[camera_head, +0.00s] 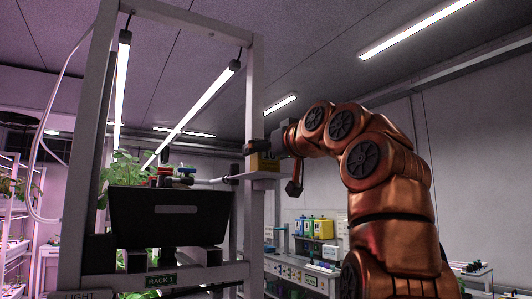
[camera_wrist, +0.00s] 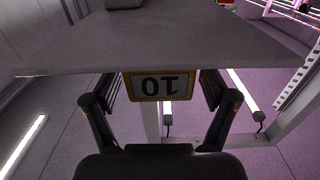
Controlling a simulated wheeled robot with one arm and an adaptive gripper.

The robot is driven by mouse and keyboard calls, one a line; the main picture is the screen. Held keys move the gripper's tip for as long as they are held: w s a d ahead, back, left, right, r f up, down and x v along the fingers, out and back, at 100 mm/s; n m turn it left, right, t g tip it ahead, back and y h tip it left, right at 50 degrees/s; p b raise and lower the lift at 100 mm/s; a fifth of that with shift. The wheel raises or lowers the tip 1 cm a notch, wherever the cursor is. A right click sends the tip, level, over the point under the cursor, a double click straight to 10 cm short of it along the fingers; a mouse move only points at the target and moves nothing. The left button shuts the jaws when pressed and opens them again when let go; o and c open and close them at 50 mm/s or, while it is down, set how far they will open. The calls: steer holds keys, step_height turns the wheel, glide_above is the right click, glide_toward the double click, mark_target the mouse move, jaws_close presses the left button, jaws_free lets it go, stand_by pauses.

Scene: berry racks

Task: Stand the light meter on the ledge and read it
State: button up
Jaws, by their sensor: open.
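The light meter appears to be the yellow-framed thing (camera_head: 262,163) on the small pale ledge (camera_head: 262,176) at the rack post. My gripper (camera_wrist: 160,90) is open, with one finger on each side of the meter and a gap at both sides.
A rack frame (camera_head: 254,100) stands beside the ledge, with a black planter (camera_head: 170,215) holding plants and small items at left. A dark copper link hangs by the ledge. A bench with several bottles (camera_head: 314,228) is behind. Lit tubes (camera_head: 195,110) hang inside the rack.

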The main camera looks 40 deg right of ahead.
steer(key=shift+r, duration=0.2)
steer(key=s+a+b, duration=0.1)
steer(key=s+b, duration=0.1)
steer(key=s, duration=1)
stand_by(0.4)
